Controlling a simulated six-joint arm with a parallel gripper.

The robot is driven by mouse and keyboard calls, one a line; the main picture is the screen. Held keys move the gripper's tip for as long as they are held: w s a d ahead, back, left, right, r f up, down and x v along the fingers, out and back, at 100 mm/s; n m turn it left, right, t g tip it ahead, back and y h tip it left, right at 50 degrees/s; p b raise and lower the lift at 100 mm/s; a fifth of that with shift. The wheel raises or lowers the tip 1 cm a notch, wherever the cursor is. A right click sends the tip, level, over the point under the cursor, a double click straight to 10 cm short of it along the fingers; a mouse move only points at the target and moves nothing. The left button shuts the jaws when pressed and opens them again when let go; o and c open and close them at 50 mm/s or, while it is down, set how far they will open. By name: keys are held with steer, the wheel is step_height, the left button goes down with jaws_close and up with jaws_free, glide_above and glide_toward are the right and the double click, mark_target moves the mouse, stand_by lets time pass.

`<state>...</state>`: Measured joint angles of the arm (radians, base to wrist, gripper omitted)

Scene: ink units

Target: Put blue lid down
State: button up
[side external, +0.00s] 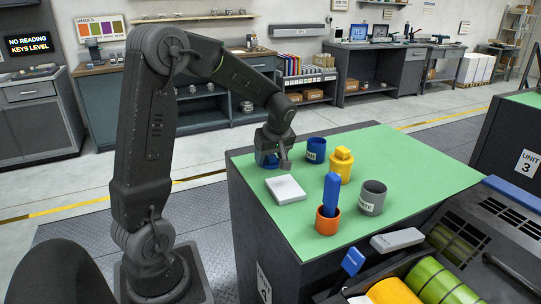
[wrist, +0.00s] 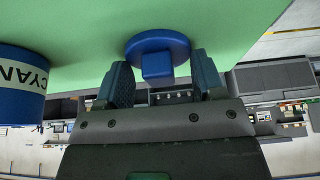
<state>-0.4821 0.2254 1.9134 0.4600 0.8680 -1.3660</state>
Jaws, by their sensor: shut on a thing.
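The blue lid (wrist: 157,45) is a round disc with a square knob. In the wrist view its knob lies between the fingers of my gripper (wrist: 162,82), which is shut on it. In the side view my gripper (side external: 279,157) is low over the left back part of the green mat (side external: 420,172), with the blue lid (side external: 265,160) partly hidden beneath it. I cannot tell whether the lid touches the mat. An open blue cup labelled CYAN (wrist: 18,92) stands to the left in the wrist view; the blue cup (side external: 316,151) is right of my gripper in the side view.
A white square block (side external: 285,190) lies in front of my gripper. The mat's far right is clear.

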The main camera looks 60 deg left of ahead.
steer(key=shift+f, duration=0.15)
steer(key=shift+s+d+f, duration=0.1)
steer(key=shift+f, duration=0.5)
steer(key=o, duration=0.9)
steer(key=shift+r, duration=0.35)
steer(key=v, duration=1.3)
steer(key=s+d+f+m+t+h, duration=0.1)
steer(key=s+d+m+t+h, duration=0.1)
steer(key=s+d+m, duration=0.5)
steer(key=s+d+f+m+t+h, duration=0.1)
steer(key=s+d+m+t+h, duration=0.1)
steer(key=s+d+m, duration=0.5)
steer(key=d+m+t, duration=0.1)
steer(key=d+m, duration=0.3)
steer(key=d, duration=0.1)
steer(key=shift+s+d+t, duration=0.25)
steer(key=shift+d+t, duration=0.05)
steer(key=shift+d, duration=0.1)
